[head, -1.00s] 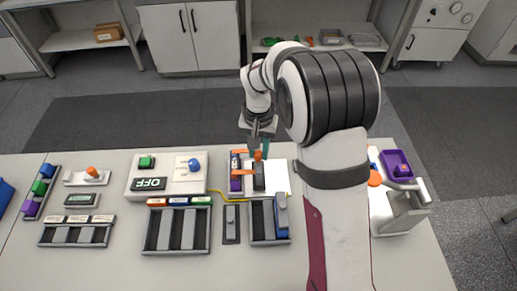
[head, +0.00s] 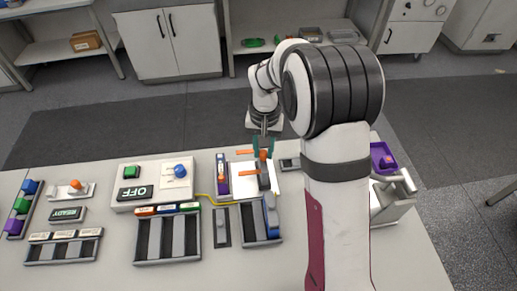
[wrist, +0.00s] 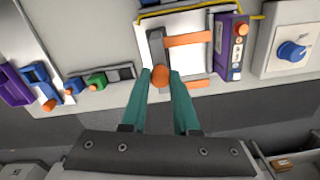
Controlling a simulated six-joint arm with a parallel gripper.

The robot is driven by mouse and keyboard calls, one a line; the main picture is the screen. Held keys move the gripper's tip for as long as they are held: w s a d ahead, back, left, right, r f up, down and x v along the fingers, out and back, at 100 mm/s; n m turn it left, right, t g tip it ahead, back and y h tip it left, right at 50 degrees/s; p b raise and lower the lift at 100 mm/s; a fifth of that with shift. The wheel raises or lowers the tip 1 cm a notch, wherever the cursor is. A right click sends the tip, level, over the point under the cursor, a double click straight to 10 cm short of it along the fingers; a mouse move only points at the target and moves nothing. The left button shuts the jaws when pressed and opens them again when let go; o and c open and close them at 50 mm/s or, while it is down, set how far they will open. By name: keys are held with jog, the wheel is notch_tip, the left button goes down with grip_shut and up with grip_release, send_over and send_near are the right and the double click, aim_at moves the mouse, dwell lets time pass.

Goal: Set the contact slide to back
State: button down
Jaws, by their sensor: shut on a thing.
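The contact slide (head: 264,180) is a dark block with an orange knob and two orange contact bars pointing left. It sits on a white plate (head: 243,183) on the bench. A purple cell (head: 222,176) stands left of the bars, with a gap between. In the wrist view, the slide (wrist: 156,48) shows its bars ending just short of the purple cell (wrist: 228,55). My gripper (head: 263,147) has teal fingers shut on the slide's orange knob (wrist: 160,76), with one fingertip on each side. The fingers partly hide the knob in the head view.
Left of the plate is a white unit with an OFF display (head: 135,193) and a blue dial (head: 180,171). A grey tray with a blue block (head: 270,215) is close in front. A yellow cable (head: 213,200) runs to the plate. My arm covers the bench at right.

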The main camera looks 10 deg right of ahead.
jog(key=shift+d, duration=0.35)
jog(key=c, duration=0.7)
grip_release()
jog(key=shift+a, duration=0.1)
jog(key=shift+o, duration=0.2)
notch_tip(320, 180, up, 16)
jog(key=shift+f, duration=0.1)
jog(key=s+f+m+y, duration=0.1)
jog(key=s+f, duration=0.1)
jog(key=s, duration=1.2)
jog(key=s+a+f+m, duration=0.1)
jog(key=s+f, duration=0.2)
jog(key=s, duration=1.1)
jog(key=shift+s+a+m+y, duration=0.25)
jog(key=shift+s+m+y, duration=0.05)
jog(key=shift+s+y, duration=0.1)
